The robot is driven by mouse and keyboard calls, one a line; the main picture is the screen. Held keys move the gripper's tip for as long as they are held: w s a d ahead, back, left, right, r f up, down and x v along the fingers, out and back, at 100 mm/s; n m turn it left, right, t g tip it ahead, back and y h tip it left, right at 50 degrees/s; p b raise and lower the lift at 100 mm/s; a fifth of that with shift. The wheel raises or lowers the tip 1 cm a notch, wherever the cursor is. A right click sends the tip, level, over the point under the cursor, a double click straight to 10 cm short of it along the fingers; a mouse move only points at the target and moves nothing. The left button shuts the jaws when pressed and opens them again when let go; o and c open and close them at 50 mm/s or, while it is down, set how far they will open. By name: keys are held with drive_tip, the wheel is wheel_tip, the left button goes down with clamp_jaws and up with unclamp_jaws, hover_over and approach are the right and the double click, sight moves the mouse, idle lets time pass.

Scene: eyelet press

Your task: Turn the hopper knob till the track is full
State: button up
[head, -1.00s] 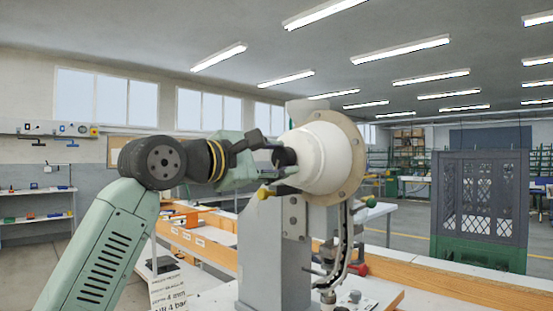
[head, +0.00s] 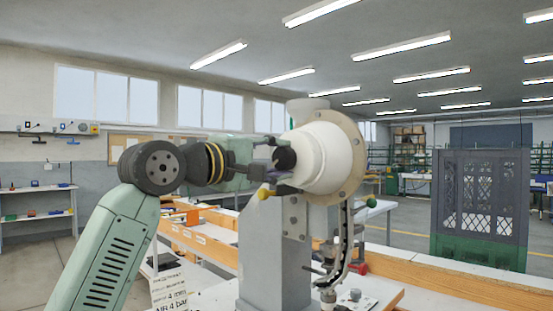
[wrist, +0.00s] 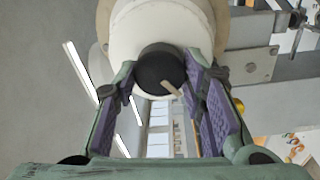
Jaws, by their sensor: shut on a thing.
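The hopper is a white drum (head: 328,157) with a tan flange, on top of the grey press column; it also shows at the top of the wrist view (wrist: 160,30). Its black knob (head: 284,159) faces my arm. In the wrist view the knob (wrist: 158,68) sits between the two purple-padded fingers of my gripper (wrist: 165,85), with a pale pointer mark on its lower right. My gripper (head: 276,163) is shut on the knob. The track (head: 345,235) is a curved dark strip running down from the hopper. How full it is cannot be told at this size.
A yellow ball-ended lever (head: 264,193) sticks out just below the gripper. A printed sign (head: 172,292) stands at lower left. A wood-edged bench (head: 440,280) runs behind, with a grey and green crate (head: 480,205) at right.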

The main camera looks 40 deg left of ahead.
idle(0.4)
drive_tip(key=o, duration=1.2)
drive_tip(key=shift+c, duration=0.2)
drive_tip(key=s, duration=1.2)
drive_tip(key=shift+a+f, duration=0.2)
drive_tip(key=shift+a, duration=0.15)
